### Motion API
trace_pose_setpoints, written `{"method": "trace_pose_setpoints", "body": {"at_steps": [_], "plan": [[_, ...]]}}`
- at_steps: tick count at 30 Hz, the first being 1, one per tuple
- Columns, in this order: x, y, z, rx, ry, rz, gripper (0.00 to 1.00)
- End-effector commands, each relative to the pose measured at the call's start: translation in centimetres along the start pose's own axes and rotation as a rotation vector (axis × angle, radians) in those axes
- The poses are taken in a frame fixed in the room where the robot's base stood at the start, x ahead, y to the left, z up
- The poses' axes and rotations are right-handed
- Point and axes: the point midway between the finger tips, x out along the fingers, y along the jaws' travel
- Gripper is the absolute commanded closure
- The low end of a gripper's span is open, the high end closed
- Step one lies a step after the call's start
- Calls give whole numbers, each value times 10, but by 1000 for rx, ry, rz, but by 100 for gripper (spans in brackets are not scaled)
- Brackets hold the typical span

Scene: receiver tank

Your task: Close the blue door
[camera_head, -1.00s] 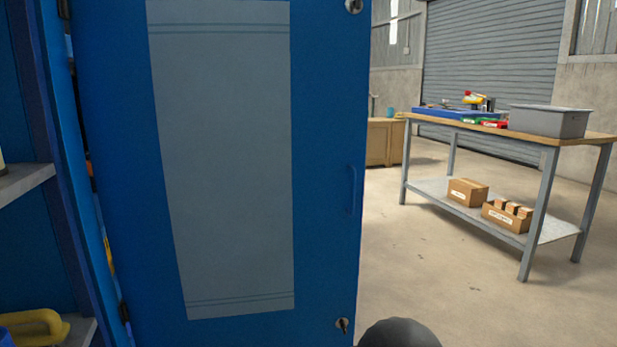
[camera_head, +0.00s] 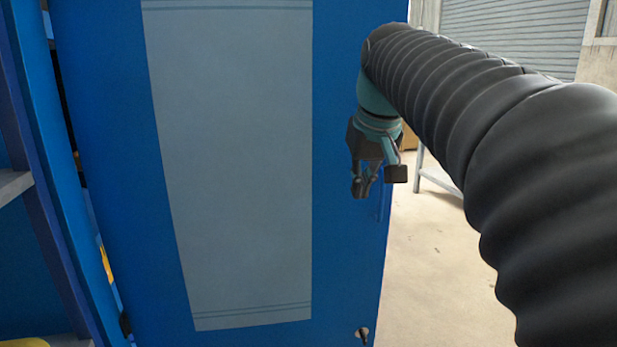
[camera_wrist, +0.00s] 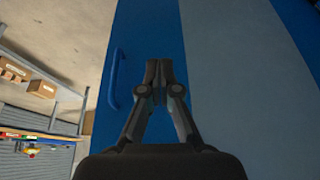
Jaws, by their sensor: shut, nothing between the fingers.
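The blue door (camera_head: 110,150) with a grey panel (camera_head: 235,170) stands open, hinged at its left on a blue cabinet (camera_head: 42,170). My gripper (camera_head: 362,190) is in front of the door near its right edge, beside the handle, which it partly hides. In the wrist view my gripper (camera_wrist: 160,68) is shut and empty, pointing along the door face. The blue handle (camera_wrist: 115,79) shows just left of the fingers, apart from them in the picture. I cannot tell whether the fingertips touch the door.
A cabinet shelf (camera_head: 14,185) is at the far left. A workbench stands behind the door at the right, its lower shelf with cardboard boxes (camera_wrist: 43,89) showing in the wrist view. Concrete floor (camera_head: 425,290) is clear right of the door.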

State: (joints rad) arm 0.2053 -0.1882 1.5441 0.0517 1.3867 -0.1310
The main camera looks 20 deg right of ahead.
Motion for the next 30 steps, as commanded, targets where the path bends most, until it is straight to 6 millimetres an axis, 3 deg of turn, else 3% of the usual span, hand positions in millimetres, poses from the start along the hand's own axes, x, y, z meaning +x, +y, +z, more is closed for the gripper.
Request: {"method": "trace_pose_setpoints", "body": {"at_steps": [1,6,13,17,30], "plan": [[-7,8,-17,6,-5,3,100],[-21,25,-48,13,-18,5,100],[-22,32,-59,13,-23,5,100],[-6,32,-58,13,-25,4,100],[76,32,-55,13,-25,4,100]]}}
